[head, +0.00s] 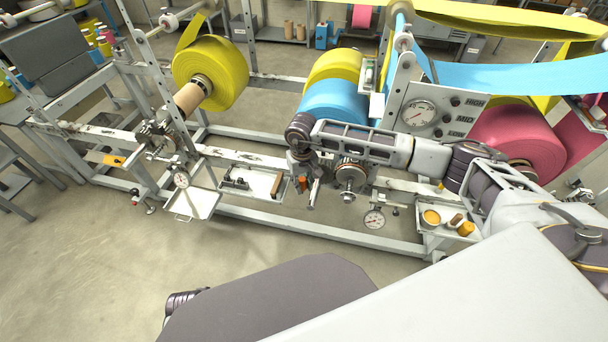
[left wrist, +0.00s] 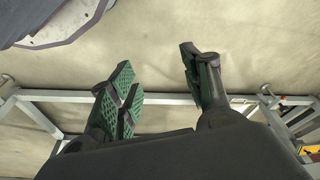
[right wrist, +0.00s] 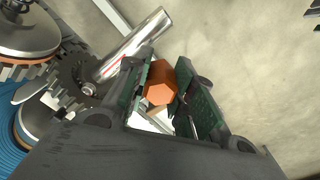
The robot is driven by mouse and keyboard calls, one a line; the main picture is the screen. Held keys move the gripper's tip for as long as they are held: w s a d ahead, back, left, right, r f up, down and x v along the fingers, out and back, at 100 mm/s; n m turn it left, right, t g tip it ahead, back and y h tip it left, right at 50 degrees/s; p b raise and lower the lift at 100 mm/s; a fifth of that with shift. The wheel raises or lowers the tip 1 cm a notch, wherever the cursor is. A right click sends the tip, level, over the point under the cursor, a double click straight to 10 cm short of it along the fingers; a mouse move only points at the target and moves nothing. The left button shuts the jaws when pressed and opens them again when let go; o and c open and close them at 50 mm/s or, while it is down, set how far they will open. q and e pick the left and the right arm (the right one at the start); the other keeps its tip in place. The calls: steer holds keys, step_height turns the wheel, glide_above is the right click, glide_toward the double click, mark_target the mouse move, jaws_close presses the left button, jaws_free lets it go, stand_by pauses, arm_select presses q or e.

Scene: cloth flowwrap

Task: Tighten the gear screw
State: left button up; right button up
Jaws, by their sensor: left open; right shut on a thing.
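My right gripper (head: 304,182) is in front of the machine's lower rail, left of a gear hub (head: 350,170). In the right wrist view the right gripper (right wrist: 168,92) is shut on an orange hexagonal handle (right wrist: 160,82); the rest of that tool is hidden. A toothed gear (right wrist: 70,85) with a small screw head (right wrist: 89,88) at its centre shows left of the fingers, apart from the handle. Another gear hub (head: 157,140) is at the left. My left gripper (left wrist: 158,85) is open and empty over the floor.
A tray (head: 232,197) with tools hangs left of my right gripper. An empty tray (head: 196,204) is farther left, and a tray with small orange containers (head: 446,232) is at the right. Pressure gauges (head: 374,219) hang from the rail. Open floor (head: 110,260) lies in front.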

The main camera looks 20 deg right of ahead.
steer(key=shift+s+a+r+p, duration=0.4)
steer(key=shift+s+a+p, duration=0.1)
steer(key=shift+p, duration=0.15)
steer(key=s+a+r+m+p, duration=0.1)
steer(key=s+a+r+p, duration=0.4)
steer(key=p, duration=0.6)
arm_select(q)
steer(key=s+a+f, duration=0.2)
steer(key=s+f, duration=0.3)
steer(key=s, duration=0.4)
steer(key=s+a+f+g, duration=0.1)
steer(key=s+a+f, duration=0.1)
steer(key=s+f, duration=0.4)
steer(key=s+a+f, duration=0.3)
steer(key=s+f, duration=0.2)
steer(key=s, duration=0.7)
steer(key=shift+f+y+p, duration=0.2)
steer(key=shift+y+p, duration=0.1)
steer(key=shift+y, duration=0.1)
arm_select(e)
steer(key=w+m, duration=0.1)
steer(key=m, duration=0.3)
steer(key=w+d+r+m, duration=0.1)
steer(key=w+m, duration=0.1)
steer(key=m, duration=0.2)
steer(key=w+d+r+m, duration=0.1)
steer(key=w+m, duration=0.1)
steer(key=m, duration=0.3)
steer(key=shift+r, duration=0.15)
